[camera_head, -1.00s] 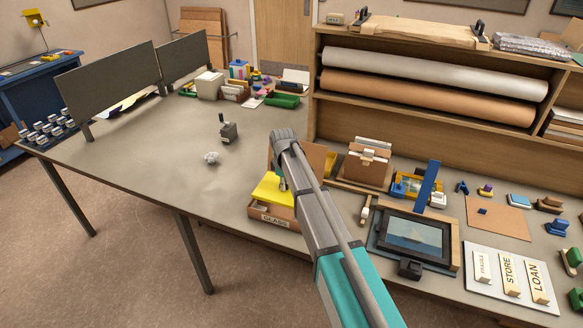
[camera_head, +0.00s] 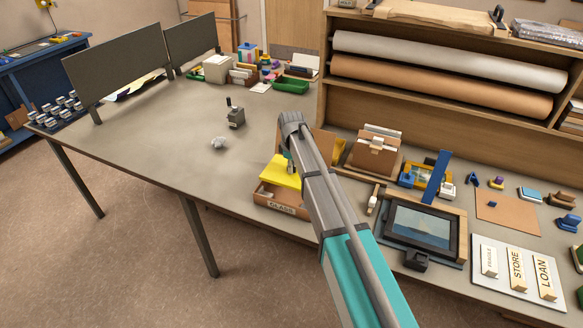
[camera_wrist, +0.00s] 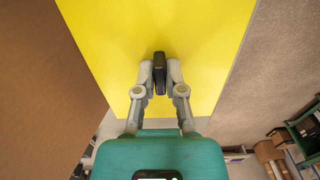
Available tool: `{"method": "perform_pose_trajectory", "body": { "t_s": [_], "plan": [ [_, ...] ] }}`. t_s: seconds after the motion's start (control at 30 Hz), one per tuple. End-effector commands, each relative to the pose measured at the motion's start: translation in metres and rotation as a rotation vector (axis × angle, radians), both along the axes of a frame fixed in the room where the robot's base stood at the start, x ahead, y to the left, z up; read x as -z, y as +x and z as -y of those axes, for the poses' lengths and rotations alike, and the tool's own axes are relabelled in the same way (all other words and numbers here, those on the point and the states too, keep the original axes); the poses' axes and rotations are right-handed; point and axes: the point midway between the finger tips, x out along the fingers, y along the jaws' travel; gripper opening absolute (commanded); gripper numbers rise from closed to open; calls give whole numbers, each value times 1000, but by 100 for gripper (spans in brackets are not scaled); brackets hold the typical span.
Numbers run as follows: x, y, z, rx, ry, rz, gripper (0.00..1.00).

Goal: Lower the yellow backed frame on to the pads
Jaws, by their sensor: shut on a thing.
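The yellow backed frame (camera_head: 281,171) shows as a yellow panel at the brown box labelled GLASS (camera_head: 281,209), left of my arm. From here I cannot tell whether it touches the box or hangs above it. In the wrist view its yellow back (camera_wrist: 110,30) fills the upper middle. My gripper (camera_wrist: 160,73) is shut on a small black grip (camera_wrist: 159,84) standing on that back. In the head view my gripper is mostly hidden by my arm. I cannot make out the pads.
Right of my arm lie a dark framed picture (camera_head: 421,223) and a white board with STORE and LOAN labels (camera_head: 516,268). A brown upright file holder (camera_head: 372,152) stands behind.

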Motion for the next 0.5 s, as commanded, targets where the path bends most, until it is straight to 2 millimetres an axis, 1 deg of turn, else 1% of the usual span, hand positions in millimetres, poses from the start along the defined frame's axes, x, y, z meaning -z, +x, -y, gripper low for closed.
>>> {"method": "perform_pose_trajectory", "body": {
  "t_s": [0.03, 0.5],
  "plan": [
    [5, 0, 0, 0, 0, 0, 0],
    [40, 0, 0, -1, 0, 0, 0]
  ]
}}
